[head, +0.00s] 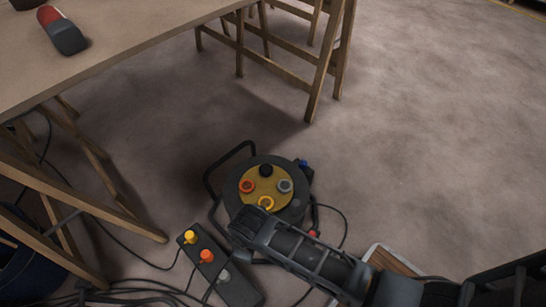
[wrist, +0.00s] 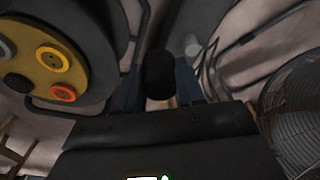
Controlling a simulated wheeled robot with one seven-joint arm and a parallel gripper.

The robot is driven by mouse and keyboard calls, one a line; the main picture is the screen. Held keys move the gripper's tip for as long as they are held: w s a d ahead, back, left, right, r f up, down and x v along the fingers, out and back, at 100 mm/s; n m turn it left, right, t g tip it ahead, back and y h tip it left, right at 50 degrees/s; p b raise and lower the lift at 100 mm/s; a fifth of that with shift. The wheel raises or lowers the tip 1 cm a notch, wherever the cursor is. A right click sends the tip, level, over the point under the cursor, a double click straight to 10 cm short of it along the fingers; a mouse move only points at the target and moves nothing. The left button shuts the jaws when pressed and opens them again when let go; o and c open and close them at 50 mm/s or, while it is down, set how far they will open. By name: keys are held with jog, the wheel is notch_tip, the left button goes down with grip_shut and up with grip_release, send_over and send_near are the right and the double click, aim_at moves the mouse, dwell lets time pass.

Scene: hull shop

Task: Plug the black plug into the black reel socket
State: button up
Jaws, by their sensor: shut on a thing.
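The cable reel stands on the floor, and its yellow face (head: 258,187) carries ring sockets. The black reel socket (head: 266,170) is at the far edge of that face, with orange, grey and yellow sockets around it. In the wrist view the black socket (wrist: 18,82) is at the left. My gripper (head: 243,228) is at the near side of the reel in the head view. In the wrist view it is shut on the black plug (wrist: 160,75), which sits between the fingers, to the right of and apart from the reel face. The plug is not distinguishable in the head view.
A power strip (head: 222,274) with yellow, orange and grey plugs lies left of my arm, with cables around it. A wooden table (head: 130,40) stands at upper left, a red and grey object on it. A round wire grille (wrist: 292,110) is at right. Floor beyond the reel is clear.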

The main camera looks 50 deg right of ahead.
jog(key=w+d+r+m, duration=0.2)
jog(key=w+d+r, duration=0.2)
jog(key=w+r, duration=0.4)
jog(key=w+d+r+m, duration=0.3)
jog(key=w+r, duration=0.6)
jog(key=w, duration=0.3)
jog(key=shift+w+d+m+h, duration=0.2)
jog(key=shift+d+m+h, duration=0.1)
jog(key=shift+d+h, duration=0.15)
